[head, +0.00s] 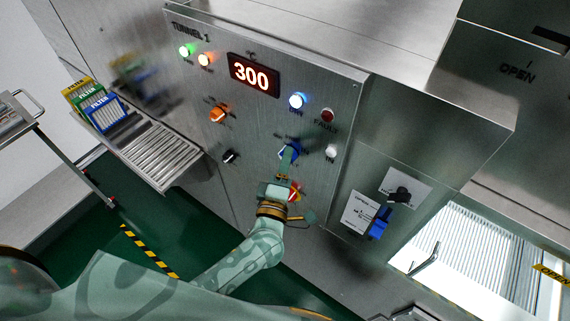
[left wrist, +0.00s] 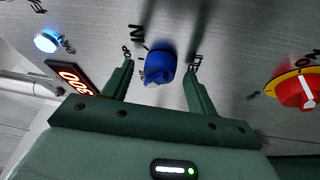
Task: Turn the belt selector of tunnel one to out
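The tunnel 1 panel (head: 195,85) fills the middle of the head view. A blue selector knob (head: 289,153) sits low on it, with small lettering above. In the left wrist view the blue knob (left wrist: 160,66) has a label reading IN beside it; other labels are blurred. I cannot tell which label its pointer faces. My left gripper (head: 287,161) is at the blue knob. In the left wrist view the gripper (left wrist: 160,68) is open, one finger on each side of the knob, with visible gaps. My right gripper is not in view.
A red-and-yellow switch (head: 294,191) is close beside my left gripper. An orange selector (head: 219,114) and black knob (head: 230,156) are farther left. The display (head: 254,74) reads 300. A roller conveyor (head: 160,152) stands left; a blue handle (head: 380,222) is on the right.

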